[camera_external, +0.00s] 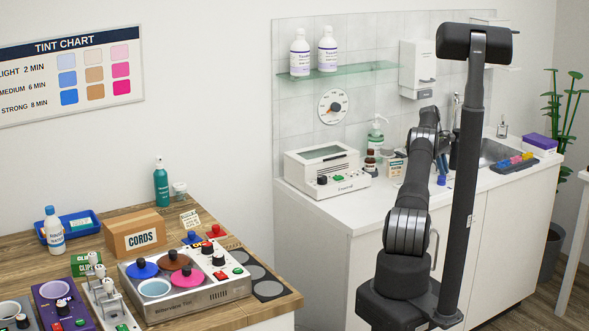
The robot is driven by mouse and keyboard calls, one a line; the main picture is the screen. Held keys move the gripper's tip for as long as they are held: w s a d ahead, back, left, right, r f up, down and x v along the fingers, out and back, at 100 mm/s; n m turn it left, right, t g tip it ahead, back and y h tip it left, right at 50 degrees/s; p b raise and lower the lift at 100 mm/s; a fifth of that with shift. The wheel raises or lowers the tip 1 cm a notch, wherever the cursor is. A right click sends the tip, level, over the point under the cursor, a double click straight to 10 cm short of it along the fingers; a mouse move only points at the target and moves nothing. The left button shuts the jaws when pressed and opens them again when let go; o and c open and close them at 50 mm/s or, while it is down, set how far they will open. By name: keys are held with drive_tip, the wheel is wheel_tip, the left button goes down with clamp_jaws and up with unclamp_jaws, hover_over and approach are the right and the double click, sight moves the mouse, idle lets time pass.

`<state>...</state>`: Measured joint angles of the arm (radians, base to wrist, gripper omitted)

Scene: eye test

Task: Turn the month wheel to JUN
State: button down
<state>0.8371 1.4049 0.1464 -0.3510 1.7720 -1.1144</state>
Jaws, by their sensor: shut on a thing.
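My gripper (441,178) points down over the white counter, left of the sink, partly hidden behind my own arm. Blue shows at its tip. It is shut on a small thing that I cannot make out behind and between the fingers. I cannot pick out a month wheel or read any month lettering in this view. A small box with printed labels (396,164) stands on the counter just left of my gripper.
A white device (325,174), a brown bottle (370,161) and a pump bottle (376,136) stand left on the counter (352,205). A dark tray (514,164) with coloured pieces lies right, by the sink (492,152). The wooden table (97,247) at front left is crowded.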

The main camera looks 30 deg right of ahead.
drive_tip(key=c, duration=1.4)
unclamp_jaws()
wheel_tip(320, 180, up, 4)
drive_tip(key=shift+r, duration=0.1)
drive_tip(key=s+d+r, duration=0.1)
drive_tip(key=s+r, duration=0.5)
drive_tip(key=s, duration=0.5)
drive_tip(key=shift+s+d+r, duration=0.2)
drive_tip(key=shift+s+r, duration=0.1)
drive_tip(key=shift+r, duration=0.1)
